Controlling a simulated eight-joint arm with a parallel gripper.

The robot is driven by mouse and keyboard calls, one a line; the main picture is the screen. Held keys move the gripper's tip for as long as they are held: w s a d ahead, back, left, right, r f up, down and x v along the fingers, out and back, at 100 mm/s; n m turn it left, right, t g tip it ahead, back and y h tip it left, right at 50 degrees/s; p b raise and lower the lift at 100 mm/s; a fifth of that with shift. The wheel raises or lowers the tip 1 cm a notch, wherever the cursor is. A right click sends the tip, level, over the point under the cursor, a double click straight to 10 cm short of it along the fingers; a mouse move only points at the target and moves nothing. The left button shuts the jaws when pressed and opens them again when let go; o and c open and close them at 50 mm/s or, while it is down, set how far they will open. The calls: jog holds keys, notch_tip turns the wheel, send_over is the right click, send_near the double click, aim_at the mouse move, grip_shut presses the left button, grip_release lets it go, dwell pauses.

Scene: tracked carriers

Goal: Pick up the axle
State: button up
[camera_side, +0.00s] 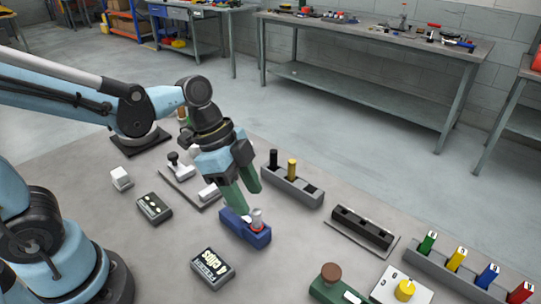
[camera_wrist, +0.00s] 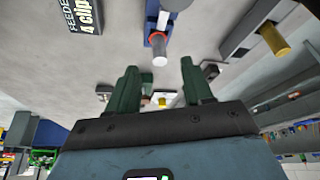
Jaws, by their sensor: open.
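A short silver pin (camera_side: 257,217), which looks like the axle, stands upright in a blue block (camera_side: 236,228) with a red ring at its foot. The pin also shows in the wrist view (camera_wrist: 160,50), with the blue block (camera_wrist: 148,28) behind it. My gripper (camera_side: 249,199) points down with its green fingers apart, just above and beside the pin. In the wrist view, the gripper's two fingers (camera_wrist: 158,68) lie to either side of the pin's line with nothing between them. I cannot tell if a finger touches the pin.
A grey rack (camera_side: 310,196) holding a black and a yellow peg stands close behind and right of the block. A "4 clips" feeder box (camera_side: 212,268) lies in front. A black slotted bar (camera_side: 362,228) and a rack of coloured blocks (camera_side: 440,268) stand right.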

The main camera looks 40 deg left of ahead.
aim_at(255, 211)
jog(key=shift+x, duration=2.7)
grip_shut()
